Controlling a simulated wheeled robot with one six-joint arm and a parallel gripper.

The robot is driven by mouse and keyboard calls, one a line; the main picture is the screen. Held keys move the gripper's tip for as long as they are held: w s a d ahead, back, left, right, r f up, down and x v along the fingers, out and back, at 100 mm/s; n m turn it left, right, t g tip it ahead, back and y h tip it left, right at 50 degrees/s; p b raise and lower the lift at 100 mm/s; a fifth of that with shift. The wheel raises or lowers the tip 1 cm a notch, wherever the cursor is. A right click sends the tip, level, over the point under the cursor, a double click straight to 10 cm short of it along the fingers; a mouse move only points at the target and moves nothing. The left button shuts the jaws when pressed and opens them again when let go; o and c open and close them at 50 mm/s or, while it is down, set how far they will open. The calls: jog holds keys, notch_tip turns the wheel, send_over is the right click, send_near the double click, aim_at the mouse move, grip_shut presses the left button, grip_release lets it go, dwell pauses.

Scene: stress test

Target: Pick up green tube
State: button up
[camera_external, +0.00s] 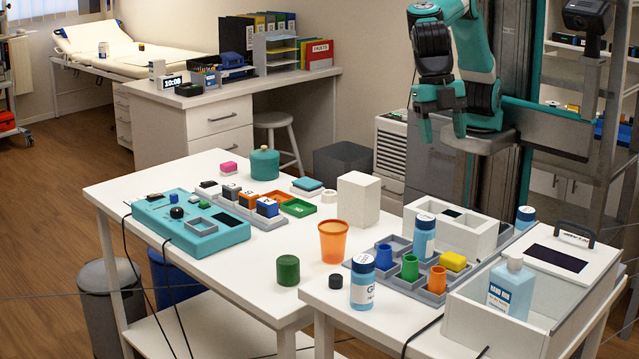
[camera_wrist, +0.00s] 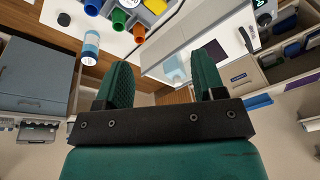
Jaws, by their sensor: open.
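The green tube (camera_external: 410,267) stands upright in a grey tray (camera_external: 416,294) on the white table, between a blue tube (camera_external: 384,257) and an orange tube (camera_external: 437,280). In the wrist view the green tube (camera_wrist: 118,19) shows near the top, between the blue tube (camera_wrist: 93,6) and the orange tube (camera_wrist: 139,32). My gripper (camera_external: 443,128) is open and empty, high above and behind the table. In the wrist view its two green fingers (camera_wrist: 163,75) stand apart with nothing between them.
A yellow block (camera_external: 453,261) lies in the tray. Blue-capped bottles (camera_external: 362,284) (camera_external: 424,237) stand around the tray. A white open box (camera_external: 452,226) is behind it, and a pump bottle (camera_external: 511,288) in a larger box is at right. An orange cup (camera_external: 333,242) stands left.

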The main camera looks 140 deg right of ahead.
jog(key=w+f+n+h+p, duration=0.15)
jog(key=w+f, duration=0.35)
jog(key=w, duration=0.6)
jog(key=b, duration=0.2)
send_near(411, 282)
jog(key=s+d, duration=0.1)
jog(key=shift+n+y, duration=0.25)
jog(key=shift+a+f+p, duration=0.2)
jog(key=shift+f+p, duration=0.3)
jog(key=shift+f, duration=1.1)
jog(key=shift+a+f+p, duration=0.2)
jog(key=shift+f+p, duration=0.3)
jog(key=shift+f, duration=1.1)
jog(key=c, duration=1)
